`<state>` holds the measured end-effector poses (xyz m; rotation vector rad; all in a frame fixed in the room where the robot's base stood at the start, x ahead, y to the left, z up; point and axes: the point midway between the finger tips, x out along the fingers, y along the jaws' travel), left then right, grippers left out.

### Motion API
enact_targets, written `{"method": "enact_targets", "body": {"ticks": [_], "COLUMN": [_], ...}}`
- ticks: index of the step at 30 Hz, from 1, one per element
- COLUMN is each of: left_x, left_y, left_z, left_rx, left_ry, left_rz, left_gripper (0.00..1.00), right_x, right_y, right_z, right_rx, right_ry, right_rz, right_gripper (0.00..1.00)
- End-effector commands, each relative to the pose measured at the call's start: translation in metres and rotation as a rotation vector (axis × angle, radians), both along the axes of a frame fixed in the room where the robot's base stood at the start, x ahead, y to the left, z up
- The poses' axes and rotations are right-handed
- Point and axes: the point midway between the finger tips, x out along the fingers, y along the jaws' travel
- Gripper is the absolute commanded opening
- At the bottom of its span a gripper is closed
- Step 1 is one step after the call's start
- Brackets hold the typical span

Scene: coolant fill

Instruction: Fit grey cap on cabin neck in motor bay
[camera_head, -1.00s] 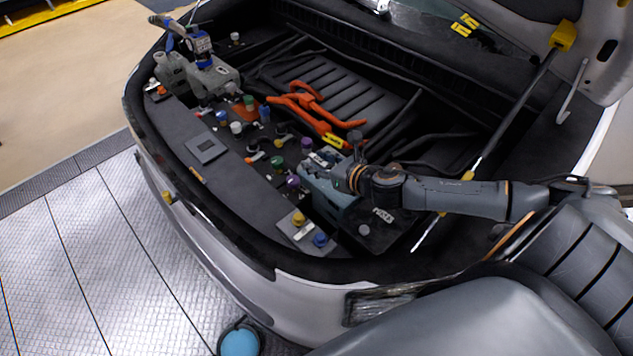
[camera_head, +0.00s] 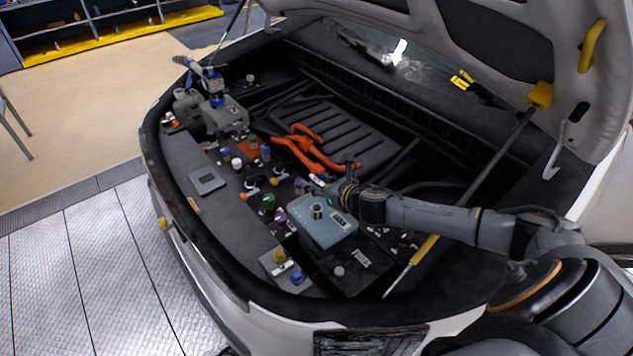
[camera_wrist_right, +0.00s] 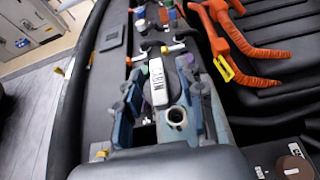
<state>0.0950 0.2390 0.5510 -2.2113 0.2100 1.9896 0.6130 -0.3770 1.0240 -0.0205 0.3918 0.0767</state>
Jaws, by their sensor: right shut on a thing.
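A light-blue tank (camera_head: 325,232) sits in the motor bay. Its neck (camera_head: 317,210) stands upright and shows a dark, uncapped opening, also seen in the right wrist view (camera_wrist_right: 177,115). My right gripper (camera_head: 335,187) is just behind this neck in the head view. My left gripper is not in view.
Several coloured caps, such as a green one (camera_head: 268,201) and a yellow one (camera_head: 279,256), crowd the bay's left side. Orange cables (camera_head: 305,150) lie behind. A yellow-ended prop rod (camera_head: 485,180) slants across the right. A grey tank (camera_head: 225,117) stands at the far left.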

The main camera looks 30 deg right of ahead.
Motion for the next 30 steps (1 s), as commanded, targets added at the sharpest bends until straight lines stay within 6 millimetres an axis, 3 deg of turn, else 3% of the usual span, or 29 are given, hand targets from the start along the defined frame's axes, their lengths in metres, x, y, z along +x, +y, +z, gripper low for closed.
{"method": "enact_targets", "body": {"ticks": [7, 18, 30], "left_x": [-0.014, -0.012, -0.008], "left_y": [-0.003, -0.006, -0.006], "left_z": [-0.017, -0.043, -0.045], "left_rx": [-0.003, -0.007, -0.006], "left_ry": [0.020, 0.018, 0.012], "left_rz": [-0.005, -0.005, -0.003], "left_gripper": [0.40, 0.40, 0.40], "right_x": [0.000, 0.000, 0.000], "right_y": [0.001, 0.000, 0.000], "right_z": [-0.020, -0.053, -0.057], "right_rx": [0.002, 0.001, 0.001], "right_ry": [0.000, 0.000, 0.000], "right_rz": [0.000, 0.000, 0.001], "right_gripper": [0.11, 0.11, 0.11]}}
